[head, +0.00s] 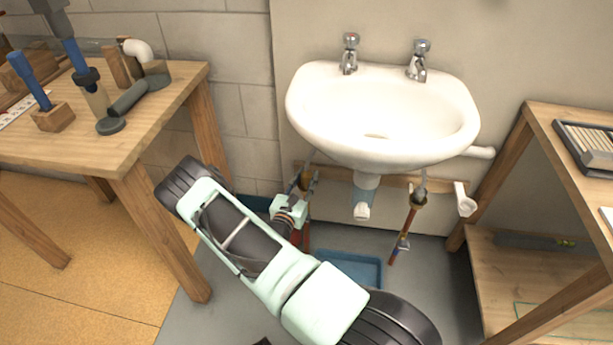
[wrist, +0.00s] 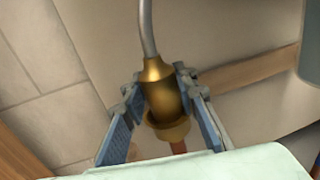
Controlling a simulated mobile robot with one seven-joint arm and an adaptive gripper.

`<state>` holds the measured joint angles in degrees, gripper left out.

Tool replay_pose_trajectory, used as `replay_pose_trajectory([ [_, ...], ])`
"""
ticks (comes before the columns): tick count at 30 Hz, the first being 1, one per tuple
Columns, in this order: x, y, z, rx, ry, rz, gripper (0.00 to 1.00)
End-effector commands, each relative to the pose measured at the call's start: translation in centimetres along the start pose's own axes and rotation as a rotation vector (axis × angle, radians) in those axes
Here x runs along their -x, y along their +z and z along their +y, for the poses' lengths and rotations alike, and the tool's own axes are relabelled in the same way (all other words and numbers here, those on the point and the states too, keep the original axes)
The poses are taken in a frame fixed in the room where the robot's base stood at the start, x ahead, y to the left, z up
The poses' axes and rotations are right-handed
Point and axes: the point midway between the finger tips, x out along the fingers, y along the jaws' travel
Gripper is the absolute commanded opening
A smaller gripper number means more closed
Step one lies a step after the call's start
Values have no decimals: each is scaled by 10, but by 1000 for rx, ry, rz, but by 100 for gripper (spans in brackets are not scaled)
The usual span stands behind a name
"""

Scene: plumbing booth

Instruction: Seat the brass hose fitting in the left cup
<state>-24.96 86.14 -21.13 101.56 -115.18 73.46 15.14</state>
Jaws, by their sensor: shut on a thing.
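The brass hose fitting (wrist: 162,88) hangs on a grey hose (wrist: 147,28) in the wrist view. My gripper (wrist: 170,97) is shut on it, one finger on each side. Below it is the wider brass left cup (wrist: 168,130), on top of a copper pipe (wrist: 177,147). The fitting's lower end meets or overlaps the cup's rim in this view; I cannot tell how deep it sits. In the head view my gripper (head: 307,182) is under the basin's left side, and my arm hides much of the left pipe.
The white basin (head: 380,110) overhangs the area, with its drain (head: 364,195) to the right of my gripper. A second brass cup (head: 418,199) tops the right pipe. A blue tray (head: 350,268) lies on the floor. Wooden benches stand left (head: 150,120) and right (head: 545,125).

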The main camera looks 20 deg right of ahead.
Motion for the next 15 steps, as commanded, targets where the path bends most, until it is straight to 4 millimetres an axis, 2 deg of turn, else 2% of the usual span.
replay_pose_trajectory([
  [4, 0, -8, 0, 0, 0, -2, 0],
  [13, 0, -8, 0, -1, 0, -2, 0],
  [14, 0, -8, 0, -1, 0, -2, 28],
  [15, 0, -8, 0, -1, 0, -2, 32],
])
